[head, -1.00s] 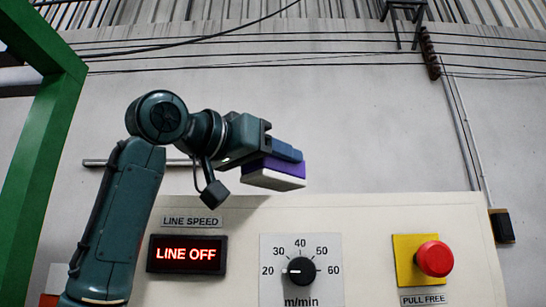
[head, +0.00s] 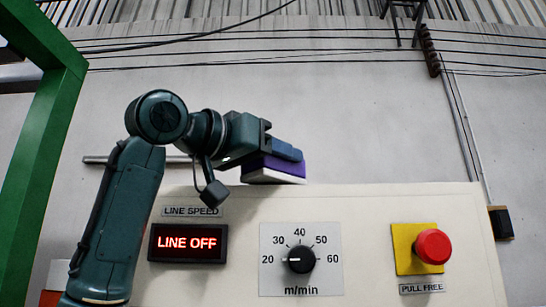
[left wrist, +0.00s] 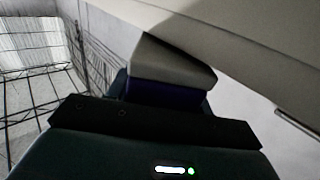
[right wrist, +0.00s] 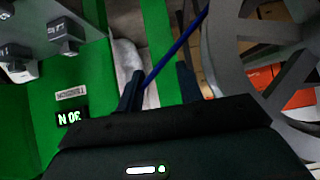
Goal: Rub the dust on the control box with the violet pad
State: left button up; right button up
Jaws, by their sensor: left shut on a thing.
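My left gripper (head: 284,150) is shut on the violet pad (head: 266,165), a violet block with a white underside. In the head view the pad overlaps the top edge of the beige control box (head: 380,203). In the left wrist view the pad's pale face (left wrist: 170,65) is close under a pale surface (left wrist: 240,35), apparently the box; I cannot tell whether they touch. I cannot make out dust; the box's top is hidden from the head view. My right gripper (right wrist: 160,88) shows only in its wrist view, fingers apart, with a blue cable (right wrist: 180,42) passing near them.
The box face carries a LINE OFF display (head: 187,243), a speed knob (head: 301,260) and a red button (head: 433,247). A green frame (head: 45,120) stands at the left. The right wrist view shows a green panel (right wrist: 75,95) and a grey wheel (right wrist: 235,60).

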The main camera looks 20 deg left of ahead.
pick_arm(q)
jog(key=shift+f, duration=0.3)
pick_arm(e)
jog(key=shift+f, duration=0.4)
jog(key=shift+r, duration=0.1)
